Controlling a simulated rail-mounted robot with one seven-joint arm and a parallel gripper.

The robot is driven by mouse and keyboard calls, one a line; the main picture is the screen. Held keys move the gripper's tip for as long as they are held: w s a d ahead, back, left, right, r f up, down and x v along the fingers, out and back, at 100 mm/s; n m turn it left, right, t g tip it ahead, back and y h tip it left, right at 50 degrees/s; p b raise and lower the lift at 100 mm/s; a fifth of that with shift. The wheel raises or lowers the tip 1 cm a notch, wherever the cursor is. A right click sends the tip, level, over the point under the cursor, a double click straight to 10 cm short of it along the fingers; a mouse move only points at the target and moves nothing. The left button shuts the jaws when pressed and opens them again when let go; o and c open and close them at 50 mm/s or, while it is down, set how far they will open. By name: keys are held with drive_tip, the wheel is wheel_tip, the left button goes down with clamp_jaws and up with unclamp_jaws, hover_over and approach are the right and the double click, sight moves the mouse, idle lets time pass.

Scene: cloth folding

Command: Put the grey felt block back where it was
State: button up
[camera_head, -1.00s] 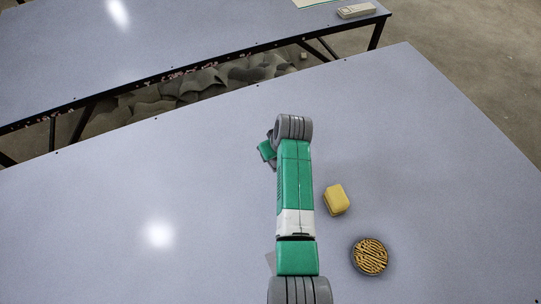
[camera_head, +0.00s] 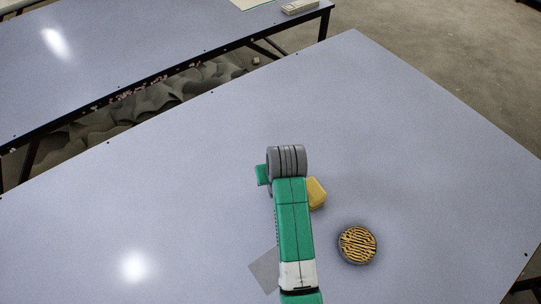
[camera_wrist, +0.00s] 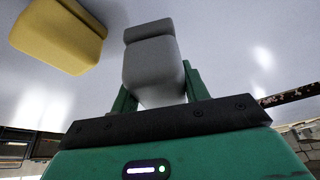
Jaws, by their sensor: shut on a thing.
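In the wrist view, a grey block (camera_wrist: 152,68) with a band near its top end sits between the two green fingers of my gripper (camera_wrist: 158,86). The fingers are shut on it, and it appears tilted in this view. In the head view, my arm hides the grey block and the fingertips. A flat grey square patch (camera_head: 264,271) lies on the table, partly covered by my arm.
A yellow block (camera_head: 316,192) stands just right of my arm, partly hidden; the wrist view also shows it (camera_wrist: 57,38). A round striped dish (camera_head: 357,245) sits to its lower right. The blue-grey table (camera_head: 150,190) is otherwise clear.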

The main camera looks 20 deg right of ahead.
drive_tip(key=w+d+b, duration=0.1)
drive_tip(key=w, duration=0.2)
drive_tip(key=w+d+f+b, duration=0.1)
drive_tip(key=w+b, duration=0.1)
drive_tip(key=w, duration=0.2)
drive_tip(key=w+d+b, duration=0.1)
drive_tip(key=w+b, duration=0.1)
drive_tip(key=w, duration=0.2)
drive_tip(key=shift+w+d+f, duration=0.15)
drive_tip(key=shift+f, duration=0.05)
drive_tip(key=shift+w+d+r+b, duration=0.1)
drive_tip(key=shift+w+r+b, duration=0.05)
drive_tip(key=shift+w+b, duration=0.25)
drive_tip(key=shift+w, duration=0.1)
wheel_tip(320, 180, down, 3)
drive_tip(key=b, duration=0.2)
drive_tip(key=shift+w+f+b, duration=0.1)
drive_tip(key=shift+f+b, duration=0.1)
drive_tip(key=shift+b, duration=0.1)
drive_tip(key=shift+f, duration=0.2)
drive_tip(key=shift+r, duration=0.15)
drive_tip(key=o, duration=1)
drive_tip(key=shift+c, duration=0.2)
